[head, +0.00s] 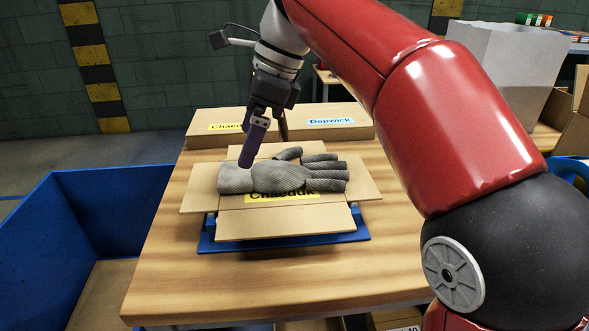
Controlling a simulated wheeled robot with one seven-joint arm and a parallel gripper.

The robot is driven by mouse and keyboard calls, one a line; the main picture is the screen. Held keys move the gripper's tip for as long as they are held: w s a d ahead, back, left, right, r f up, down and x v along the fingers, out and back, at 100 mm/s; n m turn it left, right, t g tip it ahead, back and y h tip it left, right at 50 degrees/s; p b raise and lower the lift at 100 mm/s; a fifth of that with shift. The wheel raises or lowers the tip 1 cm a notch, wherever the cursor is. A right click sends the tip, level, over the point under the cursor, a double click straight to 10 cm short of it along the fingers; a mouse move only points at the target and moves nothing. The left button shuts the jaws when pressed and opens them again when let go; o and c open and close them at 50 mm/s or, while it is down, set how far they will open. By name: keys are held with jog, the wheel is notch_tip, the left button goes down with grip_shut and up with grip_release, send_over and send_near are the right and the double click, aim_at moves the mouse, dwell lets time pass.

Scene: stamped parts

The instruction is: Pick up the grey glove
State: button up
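The grey glove (290,181) lies flat on a cardboard box with spread flaps (290,223), near the middle of the wooden table. Its cuff is to the left and its fingers point right. My gripper (246,160) points down over the cuff end of the glove, its tip at or just above the far edge of the cuff. I see it side-on, as one dark purple finger shape, so the gap between the fingers is hidden. I cannot tell whether it touches the glove.
The box rests on a blue stand (210,240). Two closed boxes, one labelled Dapwick (330,122) and one to its left (215,128), stand at the table's back. A blue bin (40,235) is at left. The table front (250,290) is clear. A grey bin (500,75) stands back right.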

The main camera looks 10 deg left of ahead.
aim_at(235, 171)
jog(key=x, duration=0.3)
jog(key=b+x, duration=0.1)
jog(key=x, duration=0.2)
jog(key=shift+s+a+f+b, duration=0.1)
jog(key=shift+s+f+b, duration=0.05)
jog(key=shift+s+b, duration=0.15)
jog(key=shift+w, duration=0.1)
jog(key=shift+c, duration=0.3)
jog(key=c, duration=1)
